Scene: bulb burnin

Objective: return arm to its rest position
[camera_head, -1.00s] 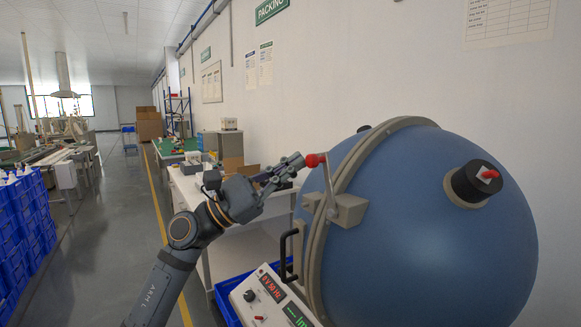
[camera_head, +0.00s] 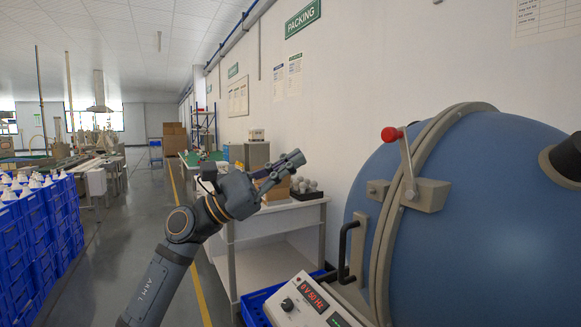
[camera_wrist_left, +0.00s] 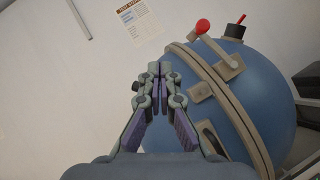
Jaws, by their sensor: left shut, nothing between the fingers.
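My left arm (camera_head: 175,240) comes in from the lower left of the head view. My left gripper (camera_head: 296,158) is shut and empty, raised in front of the white wall. It is to the left of the blue sphere (camera_head: 480,220) and apart from its red-knobbed lever (camera_head: 391,134). In the left wrist view, the gripper's fingertips (camera_wrist_left: 159,68) are together with nothing between them. The blue sphere (camera_wrist_left: 252,100) and the red knob (camera_wrist_left: 202,26) lie to the right of the fingers there. My right gripper is in neither view.
A control box (camera_head: 312,303) with a red display stands below the sphere, beside a black handle (camera_head: 345,250). A white bench (camera_head: 270,216) holds a dark tray of bulbs (camera_head: 309,190). Stacked blue crates (camera_head: 38,225) stand at left. The aisle floor (camera_head: 120,240) is clear.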

